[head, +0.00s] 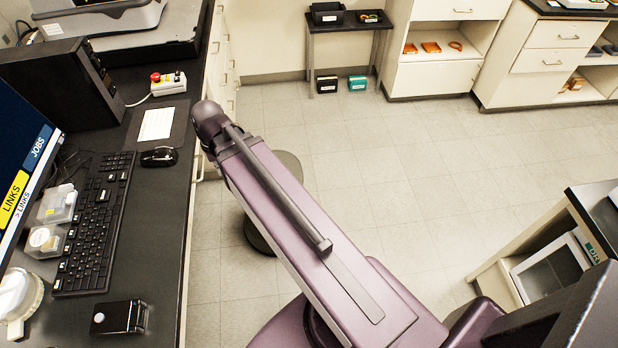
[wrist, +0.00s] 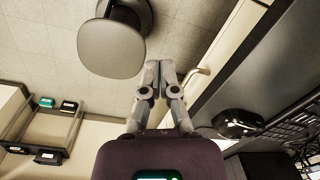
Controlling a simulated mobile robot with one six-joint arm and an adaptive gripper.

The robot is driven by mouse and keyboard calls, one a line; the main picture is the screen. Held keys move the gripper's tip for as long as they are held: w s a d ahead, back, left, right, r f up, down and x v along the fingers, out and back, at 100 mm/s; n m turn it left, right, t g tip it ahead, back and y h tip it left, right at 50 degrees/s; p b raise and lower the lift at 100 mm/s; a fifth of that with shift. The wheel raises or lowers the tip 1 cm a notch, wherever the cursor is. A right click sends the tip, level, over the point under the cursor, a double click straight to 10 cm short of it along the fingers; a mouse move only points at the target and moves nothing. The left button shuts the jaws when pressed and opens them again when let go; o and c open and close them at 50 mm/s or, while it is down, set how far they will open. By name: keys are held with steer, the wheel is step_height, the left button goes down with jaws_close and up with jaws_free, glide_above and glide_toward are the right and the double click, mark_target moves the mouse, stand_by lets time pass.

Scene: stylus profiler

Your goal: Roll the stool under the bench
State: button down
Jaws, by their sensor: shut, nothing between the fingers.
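The stool has a round grey seat (head: 290,163) and a dark round base (head: 257,238). In the head view it stands on the floor right of the bench (head: 165,225), partly hidden behind my arm. The wrist view shows the seat (wrist: 112,48) from above, with the base partly showing past it. My gripper (wrist: 160,66) is shut and empty. In the wrist view its tips are just right of the seat, between it and the bench front; contact cannot be told. The gripper is hidden in the head view. The bench has a black top and pale drawer fronts.
A keyboard (head: 95,225), a mouse (head: 159,156) and a red-button box (head: 168,83) lie on the bench. A small dark side table (head: 345,24) stands at the back. A cart (head: 540,240) is at the right. The middle floor is clear.

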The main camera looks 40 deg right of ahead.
steer(key=w+d+f+m+t+y+b, duration=0.15)
steer(key=w+d+f+m+b, duration=0.35)
steer(key=d+f+b, duration=0.65)
steer(key=w+d+f+m+y+b, duration=0.2)
steer(key=d+f+m+y+b, duration=0.1)
steer(key=d+f+m+b, duration=0.65)
steer(key=s+d+f+m+t+y+b, duration=0.1)
steer(key=s+d+f+m+t+b, duration=0.1)
steer(key=d+f+m+b, duration=0.3)
steer(key=s+d+f+m+t+b, duration=0.2)
steer(key=d+f+m+b, duration=0.2)
steer(key=d+f+b, duration=0.9)
steer(key=d+b, duration=0.4)
steer(key=d, duration=0.4)
steer(key=shift+d+m+y, duration=0.2)
steer(key=shift+m+y, duration=0.15)
steer(key=shift+f, duration=0.2)
